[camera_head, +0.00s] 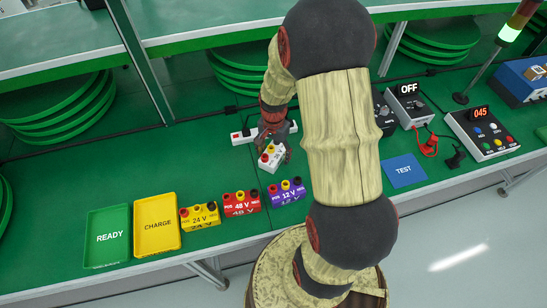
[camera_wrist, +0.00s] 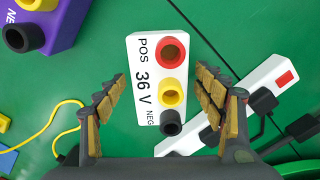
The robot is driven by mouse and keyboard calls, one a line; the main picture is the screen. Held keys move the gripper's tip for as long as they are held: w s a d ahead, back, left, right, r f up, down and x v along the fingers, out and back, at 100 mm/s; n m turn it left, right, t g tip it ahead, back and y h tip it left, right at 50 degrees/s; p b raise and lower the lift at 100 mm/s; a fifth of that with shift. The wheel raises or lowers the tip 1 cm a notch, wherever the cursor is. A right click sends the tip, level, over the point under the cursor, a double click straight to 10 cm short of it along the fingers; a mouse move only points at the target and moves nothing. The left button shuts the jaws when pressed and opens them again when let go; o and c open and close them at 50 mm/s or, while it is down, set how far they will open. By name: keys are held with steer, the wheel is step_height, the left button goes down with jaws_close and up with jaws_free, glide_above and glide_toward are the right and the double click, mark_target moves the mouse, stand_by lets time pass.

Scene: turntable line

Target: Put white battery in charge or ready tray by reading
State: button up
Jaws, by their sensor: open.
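The white battery (camera_head: 270,158) lies on the green bench, left of my arm in the head view. In the wrist view the white battery (camera_wrist: 150,85) reads 36 V, with red, yellow and black terminals. My gripper (camera_head: 275,140) is over it; in the wrist view my gripper (camera_wrist: 163,95) has its fingers apart on either side of the battery, with visible gaps. The green READY tray (camera_head: 107,255) and yellow CHARGE tray (camera_head: 157,247) are empty at the left front. The meter (camera_head: 408,90) reads OFF. The blue TEST mat (camera_head: 404,184) is bare.
A yellow 24 V (camera_head: 200,221), a red 48 V (camera_head: 241,209) and a purple 12 V battery (camera_head: 287,196) stand in a row right of the trays. A white power strip (camera_head: 243,137) lies close behind the white battery. A control box (camera_head: 482,142) shows 045 at right.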

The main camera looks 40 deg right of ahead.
steer(key=c, duration=0.3)
steer(key=c, duration=1.5)
jaws_close()
